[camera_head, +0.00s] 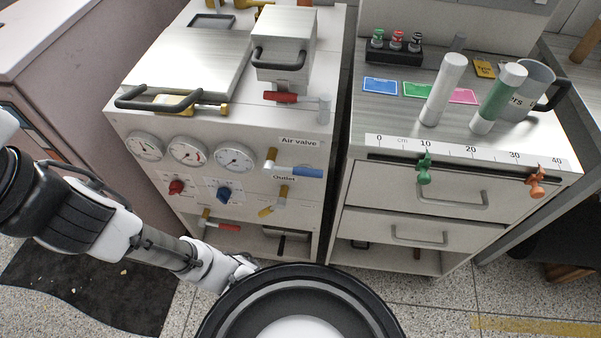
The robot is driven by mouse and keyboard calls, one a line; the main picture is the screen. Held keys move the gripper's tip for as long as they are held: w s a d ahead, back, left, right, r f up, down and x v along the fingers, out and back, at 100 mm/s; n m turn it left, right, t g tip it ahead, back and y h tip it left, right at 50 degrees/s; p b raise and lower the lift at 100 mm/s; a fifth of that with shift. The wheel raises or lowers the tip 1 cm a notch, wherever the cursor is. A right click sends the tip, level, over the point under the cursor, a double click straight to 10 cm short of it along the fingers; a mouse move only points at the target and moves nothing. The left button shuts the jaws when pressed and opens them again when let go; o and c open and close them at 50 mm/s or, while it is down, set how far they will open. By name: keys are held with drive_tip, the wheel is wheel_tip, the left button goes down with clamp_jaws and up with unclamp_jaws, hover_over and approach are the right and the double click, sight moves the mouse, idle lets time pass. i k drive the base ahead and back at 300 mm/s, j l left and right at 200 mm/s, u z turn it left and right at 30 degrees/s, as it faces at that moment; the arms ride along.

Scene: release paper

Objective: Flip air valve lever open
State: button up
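The white machine cabinet carries an "Air valve" label (299,141) on its upper right front. Just below it is a valve with a brass body and a blue lever (300,171), which points to the right, roughly horizontal. My gripper (243,272) is at the end of my arm, low in front of the cabinet, below and left of the blue lever and well apart from it. My round body top partly covers the gripper, and its fingers are too small to make out. I see nothing held in it.
An "Outlet" label and yellow lever (272,207) sit just below the blue lever. A red lever (280,97) is above; another red lever (225,227) is lower left. Gauges (188,151) and knobs lie left. A drawer cabinet (385,190) stands right, across a narrow gap.

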sight(269, 167)
drive_tip(key=z, duration=1.95)
drive_tip(key=k+j, duration=0.25)
drive_tip(key=k, duration=0.25)
drive_tip(key=k+j, duration=0.3)
drive_tip(key=k, duration=0.2)
